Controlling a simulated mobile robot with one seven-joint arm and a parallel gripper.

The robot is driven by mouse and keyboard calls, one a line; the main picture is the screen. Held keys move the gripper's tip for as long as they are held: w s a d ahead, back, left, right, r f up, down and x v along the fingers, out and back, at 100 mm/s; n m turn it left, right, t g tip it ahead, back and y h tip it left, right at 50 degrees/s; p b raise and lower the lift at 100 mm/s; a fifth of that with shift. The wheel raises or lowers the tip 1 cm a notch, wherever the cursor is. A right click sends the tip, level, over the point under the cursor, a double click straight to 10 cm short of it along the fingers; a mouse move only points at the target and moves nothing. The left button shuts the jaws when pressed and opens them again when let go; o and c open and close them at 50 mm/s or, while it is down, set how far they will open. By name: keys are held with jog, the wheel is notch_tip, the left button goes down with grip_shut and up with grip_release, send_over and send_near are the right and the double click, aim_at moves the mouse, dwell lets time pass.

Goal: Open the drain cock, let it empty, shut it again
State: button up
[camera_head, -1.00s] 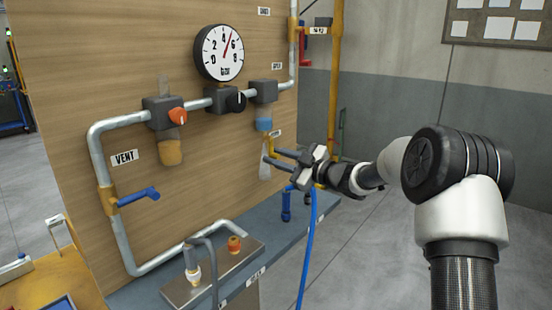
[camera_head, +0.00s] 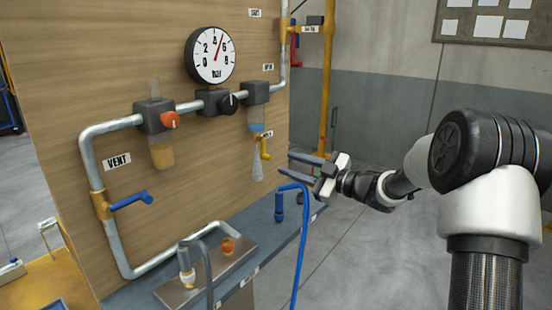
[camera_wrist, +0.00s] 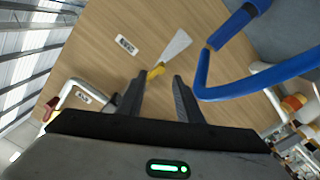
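The drain cock's yellow lever (camera_head: 265,149) is under the right-hand filter bowl (camera_head: 255,118) on the wooden panel. A little blue liquid sits low in that bowl. A pale cone of spray (camera_head: 258,167) comes out below the cock, so it stands open. My gripper (camera_head: 287,163) is open and empty, to the right of the lever and apart from it. In the wrist view the yellow lever (camera_wrist: 156,71) shows just beyond the gap between my fingers (camera_wrist: 157,86), with the pale spray (camera_wrist: 176,46) beside it.
A blue hose (camera_head: 303,240) hangs close below my gripper, by a blue fitting (camera_head: 279,205). A gauge (camera_head: 211,54) reads about 5. A left bowl (camera_head: 161,154) holds amber liquid. A blue vent lever (camera_head: 132,201) is at left. A grey shelf (camera_head: 262,228) runs below.

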jog(key=v, duration=0.8)
jog(key=shift+p, duration=0.35)
